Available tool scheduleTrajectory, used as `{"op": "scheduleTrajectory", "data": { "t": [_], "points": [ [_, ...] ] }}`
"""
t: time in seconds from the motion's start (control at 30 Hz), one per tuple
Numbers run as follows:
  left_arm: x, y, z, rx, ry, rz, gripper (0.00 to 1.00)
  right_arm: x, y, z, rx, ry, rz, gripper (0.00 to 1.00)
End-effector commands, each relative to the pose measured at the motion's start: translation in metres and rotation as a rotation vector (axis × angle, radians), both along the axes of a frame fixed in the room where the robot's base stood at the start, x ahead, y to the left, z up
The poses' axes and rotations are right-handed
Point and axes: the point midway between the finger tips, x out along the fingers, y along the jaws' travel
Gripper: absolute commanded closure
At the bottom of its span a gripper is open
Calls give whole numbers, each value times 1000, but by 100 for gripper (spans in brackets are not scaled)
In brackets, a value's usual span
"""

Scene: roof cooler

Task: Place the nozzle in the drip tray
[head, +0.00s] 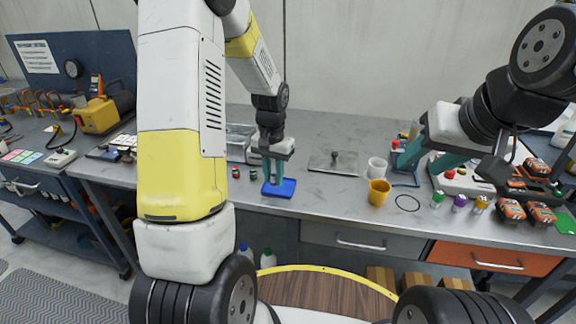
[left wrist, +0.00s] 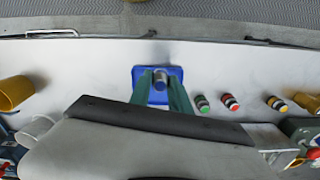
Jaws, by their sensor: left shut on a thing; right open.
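The blue drip tray (head: 285,190) lies near the front edge of the grey workbench. My left gripper (head: 273,182) points down over it, fingers shut on the nozzle. In the left wrist view the nozzle (left wrist: 160,82) is a small grey metallic piece between the teal fingertips, over the blue tray (left wrist: 140,72). In the head view the fingers mostly hide the nozzle, and I cannot tell whether it touches the tray floor. My right gripper (head: 425,162) is open and empty over the right part of the bench.
Small red and green capped pieces (head: 236,172) stand left of the tray. A grey plate with a knob (head: 333,162) lies to its right, then a white cup (head: 377,168), a yellow cup (head: 379,193) and a black ring (head: 407,203). Bench between tray and cups is clear.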

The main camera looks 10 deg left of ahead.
Motion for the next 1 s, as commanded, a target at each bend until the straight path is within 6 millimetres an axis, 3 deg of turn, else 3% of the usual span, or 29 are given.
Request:
{"op": "scheduleTrajectory", "data": {
  "t": [0.1,0.37,0.6,0.97,1.0],
  "points": [
    [21,-3,-2,0,0,0,100,0,0,0,0,0,0,55],
    [41,-6,-4,0,0,0,100,0,0,0,0,0,0,55],
    [40,-6,-38,0,2,-1,100,0,0,0,0,0,0,55],
    [40,-6,-42,0,1,-1,100,0,0,0,0,0,0,55],
    [40,-6,-42,0,0,-1,71,0,0,0,0,0,0,55]
  ]
}}
